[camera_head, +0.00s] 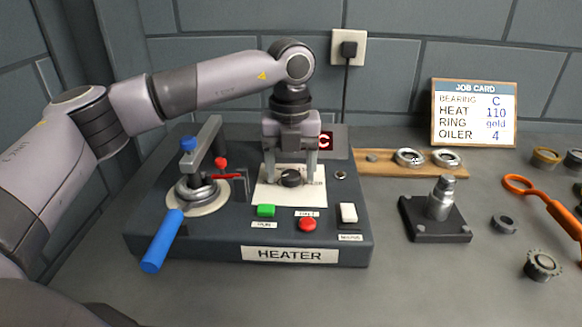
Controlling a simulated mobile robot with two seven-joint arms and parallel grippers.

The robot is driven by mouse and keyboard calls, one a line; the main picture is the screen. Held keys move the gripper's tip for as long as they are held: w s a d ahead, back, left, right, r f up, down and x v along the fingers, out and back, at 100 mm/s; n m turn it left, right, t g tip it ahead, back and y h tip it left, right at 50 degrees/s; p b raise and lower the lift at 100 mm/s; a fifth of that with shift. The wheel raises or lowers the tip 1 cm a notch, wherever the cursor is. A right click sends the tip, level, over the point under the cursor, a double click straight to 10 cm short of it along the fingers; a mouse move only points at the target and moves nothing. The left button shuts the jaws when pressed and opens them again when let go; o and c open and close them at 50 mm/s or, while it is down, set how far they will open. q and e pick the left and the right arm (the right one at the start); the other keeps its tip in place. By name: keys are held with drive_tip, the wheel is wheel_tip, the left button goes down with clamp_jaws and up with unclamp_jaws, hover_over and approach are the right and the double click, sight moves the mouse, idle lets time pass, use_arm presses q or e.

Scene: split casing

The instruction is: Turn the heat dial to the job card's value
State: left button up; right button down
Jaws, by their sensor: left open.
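The heat dial (291,178) is a dark round knob on a pale plate on top of the heater (135,243). My left gripper (291,179) points down over it, with one finger on each side of the knob, open. I cannot tell whether the fingers touch the knob. The fingers and wrist hide part of the dial plate, so the dial's setting cannot be read. A red display (326,141) behind the gripper shows part of a reading, with a "C" visible. The job card (474,113) at the back right reads bearing C, heat 110, ring gold, oiler 4.
The heater carries a green button (266,210), a red button (307,224), a white switch (348,213) and a blue-handled lever (162,241). A shaft on a black base (435,219), a wooden board with bearings (382,164) and an orange-handled tool (541,203) lie to the right.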

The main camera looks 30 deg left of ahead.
use_arm(q)
drive_tip(key=c, duration=1.1)
